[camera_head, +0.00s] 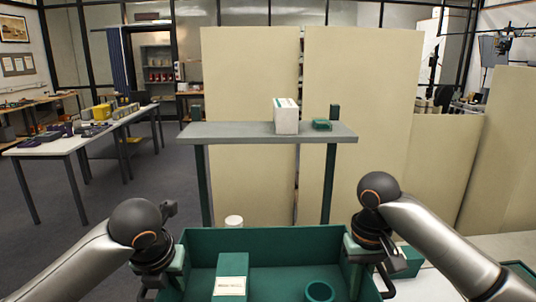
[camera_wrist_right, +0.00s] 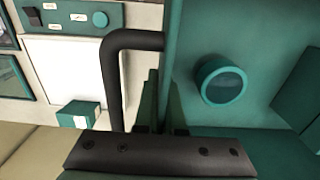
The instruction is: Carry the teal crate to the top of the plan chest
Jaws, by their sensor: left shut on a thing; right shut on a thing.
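The teal crate (camera_head: 275,241) is in front of me at the bottom of the head view, its near part cut off. My left gripper (camera_head: 178,264) is shut on its left side and my right gripper (camera_head: 356,252) on its right side. In the right wrist view the fingers (camera_wrist_right: 160,108) close on the crate's wall (camera_wrist_right: 172,40), beside a black tube handle (camera_wrist_right: 116,70). Inside stand a green box (camera_head: 231,270) with a white label and a teal round cup (camera_head: 320,291). I cannot tell which thing is the plan chest.
A white cylinder (camera_head: 234,221) shows beyond the crate. A pale surface (camera_head: 480,246) lies at right. A cluttered table (camera_head: 60,146) stands at left.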

